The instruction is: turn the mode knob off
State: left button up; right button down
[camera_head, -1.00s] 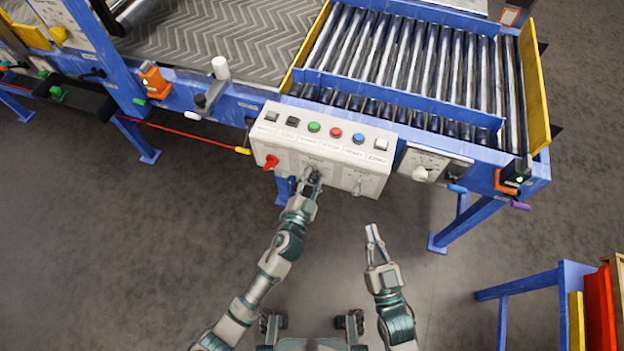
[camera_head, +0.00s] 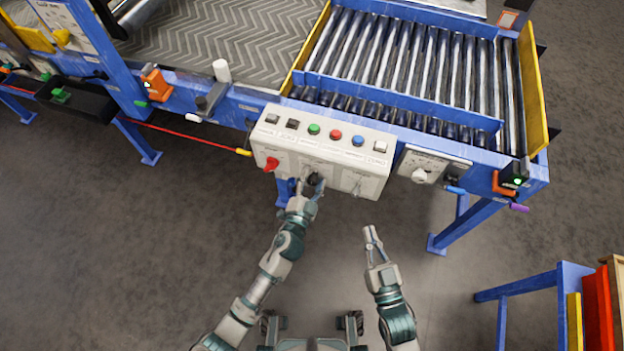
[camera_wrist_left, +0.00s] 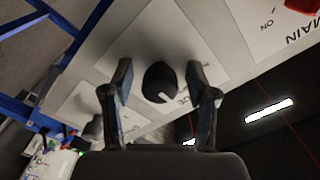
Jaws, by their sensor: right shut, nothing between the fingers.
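The mode knob (camera_wrist_left: 160,82), as I take it, is a round black knob with a white pointer mark on the middle of the light grey control box (camera_head: 345,150). In the head view the knob (camera_head: 316,180) is partly hidden by my left gripper (camera_head: 308,187). In the left wrist view that gripper's two fingers (camera_wrist_left: 158,70) stand open on either side of the knob, with a gap to it on both sides. The white mark points toward the lower right in the wrist view. My right gripper (camera_head: 372,236) is shut and empty, below the box's right part.
A red main switch (camera_head: 271,164) sits left of the knob and another knob (camera_head: 358,188) sits to its right. Several push buttons line the box's upper part. Blue conveyor frame and rollers (camera_head: 420,70) lie behind. Open floor (camera_head: 130,250) is in front.

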pick_arm(q)
jog(key=shift+s, duration=0.1)
jog(key=v, duration=1.1)
jog(key=shift+s, duration=0.35)
jog(key=shift+a, duration=0.1)
